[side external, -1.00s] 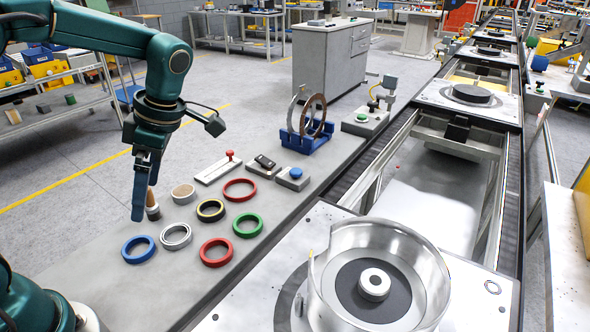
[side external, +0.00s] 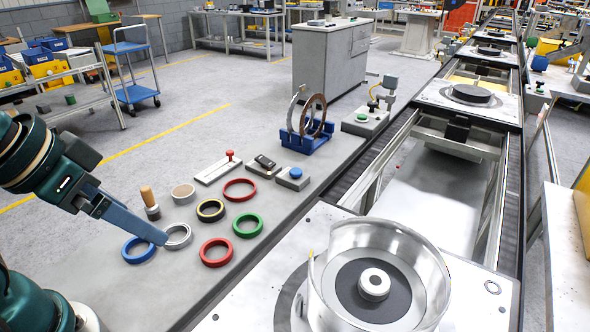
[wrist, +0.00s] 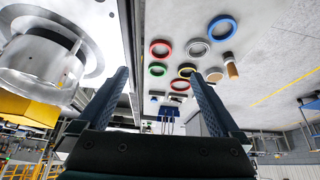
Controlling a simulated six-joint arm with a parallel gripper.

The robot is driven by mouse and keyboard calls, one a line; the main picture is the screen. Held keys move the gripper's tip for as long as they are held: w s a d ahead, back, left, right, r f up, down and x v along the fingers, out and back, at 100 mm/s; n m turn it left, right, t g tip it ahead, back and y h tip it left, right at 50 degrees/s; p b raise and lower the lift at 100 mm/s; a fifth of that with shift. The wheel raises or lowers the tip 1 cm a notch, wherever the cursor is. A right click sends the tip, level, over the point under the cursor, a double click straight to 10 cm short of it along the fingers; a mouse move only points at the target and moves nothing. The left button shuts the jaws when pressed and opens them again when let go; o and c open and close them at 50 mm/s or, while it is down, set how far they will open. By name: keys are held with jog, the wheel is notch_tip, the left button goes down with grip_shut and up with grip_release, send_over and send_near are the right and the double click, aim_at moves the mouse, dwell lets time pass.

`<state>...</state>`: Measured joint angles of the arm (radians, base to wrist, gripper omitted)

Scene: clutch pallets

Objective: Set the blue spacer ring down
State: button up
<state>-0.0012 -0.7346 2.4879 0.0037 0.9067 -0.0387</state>
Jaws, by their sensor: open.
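The blue spacer ring (side external: 136,261) lies flat on the grey bench at the front left of the ring group. Part of its upper right rim is close to my gripper finger in the side view. The ring also shows near the top of the wrist view (wrist: 222,39). My gripper (side external: 162,240) slants down from the left, its tip between the blue ring and the silver ring (side external: 178,247). In the wrist view my gripper (wrist: 160,78) has its fingers wide apart with nothing between them. Whether the finger touches either ring, I cannot tell.
Red, green, black-yellow and beige rings lie to the right and behind. A wooden-handled tool (side external: 149,202) stands behind the silver ring. A blue stand (side external: 307,143) holds upright rings. A clear cylindrical housing (side external: 430,285) stands on the pallet at right.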

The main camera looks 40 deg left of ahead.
jog(key=shift+m, duration=0.3)
jog(key=m+g, duration=0.4)
jog(key=g, duration=0.1)
send_over(139, 252)
jog(key=f, duration=0.9)
jog(key=shift+w+d+f, duration=0.2)
jog(key=shift+w+f, duration=0.05)
jog(key=shift+f, duration=0.15)
jog(key=shift+s+a+f+n+g, duration=0.3)
jog(key=shift+f+n, duration=0.1)
jog(key=shift+f, duration=2.4)
